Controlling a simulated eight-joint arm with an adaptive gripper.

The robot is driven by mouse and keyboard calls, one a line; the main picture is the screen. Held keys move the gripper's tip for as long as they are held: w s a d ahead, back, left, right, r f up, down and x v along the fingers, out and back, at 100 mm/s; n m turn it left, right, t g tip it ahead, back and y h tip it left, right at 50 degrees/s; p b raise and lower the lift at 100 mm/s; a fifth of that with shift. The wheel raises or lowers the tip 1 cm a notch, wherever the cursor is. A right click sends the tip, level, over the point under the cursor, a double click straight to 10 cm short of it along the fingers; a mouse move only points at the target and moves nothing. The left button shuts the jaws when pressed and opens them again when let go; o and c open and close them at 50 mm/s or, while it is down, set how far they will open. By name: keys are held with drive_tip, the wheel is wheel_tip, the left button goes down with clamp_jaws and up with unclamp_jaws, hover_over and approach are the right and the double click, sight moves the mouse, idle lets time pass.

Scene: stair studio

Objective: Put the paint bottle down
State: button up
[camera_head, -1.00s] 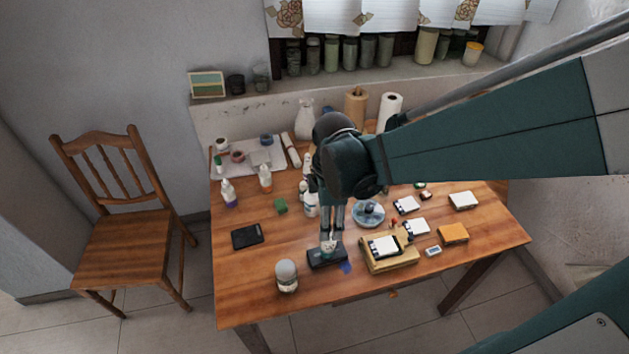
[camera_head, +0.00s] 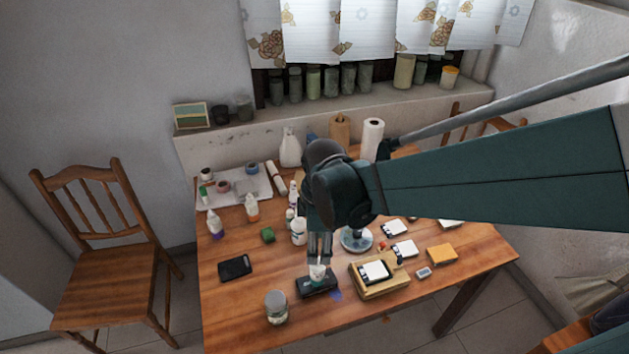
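A small paint bottle (camera_head: 317,273) with a white top and a teal-green lower part is at the black tray or block (camera_head: 318,289) near the front of the wooden table. It looks upright. Whether it rests on the black piece or hangs just above it is too small to tell. My gripper (camera_head: 319,258) points down directly over the bottle, its fingertips at the bottle's white top. Whether the fingers are closed on it does not show clearly.
A wooden stand with a white-and-black card (camera_head: 375,272) is close on the right. A glass jar (camera_head: 276,308) stands at front left, a black flat case (camera_head: 235,268) to the left. A round blue-grey dish (camera_head: 356,240) and white bottle (camera_head: 298,233) are behind.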

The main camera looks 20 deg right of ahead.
drive_tip(key=s+d+r+m+t, duration=0.2)
drive_tip(key=r+m+t, duration=0.1)
drive_tip(key=r+m, duration=0.4)
drive_tip(key=s+d+r+m+t, duration=0.1)
drive_tip(key=s+r+m+t, duration=0.2)
drive_tip(key=r+m, duration=0.4)
drive_tip(key=shift+d, duration=0.35)
drive_tip(key=shift+s, duration=0.1)
